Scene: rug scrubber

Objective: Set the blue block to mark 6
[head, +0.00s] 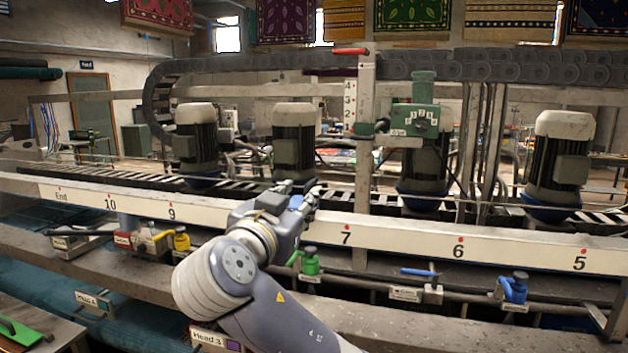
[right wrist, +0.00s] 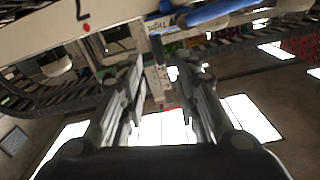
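The blue block (head: 515,288) sits on the rod below the white numbered rail (head: 400,237), between marks 6 (head: 458,247) and 5 (head: 580,258). A blue lever (head: 419,272) is on the same rod, a little left of below mark 6. My right gripper (head: 303,195) is over the rail, left of mark 7, far to the left of the blue block. In the right wrist view my right gripper (right wrist: 155,95) has its fingers apart, with nothing held between them. Blue bars (right wrist: 215,12) show at the top there; I cannot tell which part they are. My left gripper is not in view.
A green block (head: 310,262) and a yellow block (head: 182,240) sit further left on the rod. A post with a red handle (head: 350,51) rises behind mark 7. Several motor heads (head: 560,160) stand behind the rail. A lower beam (head: 560,312) runs below the rod.

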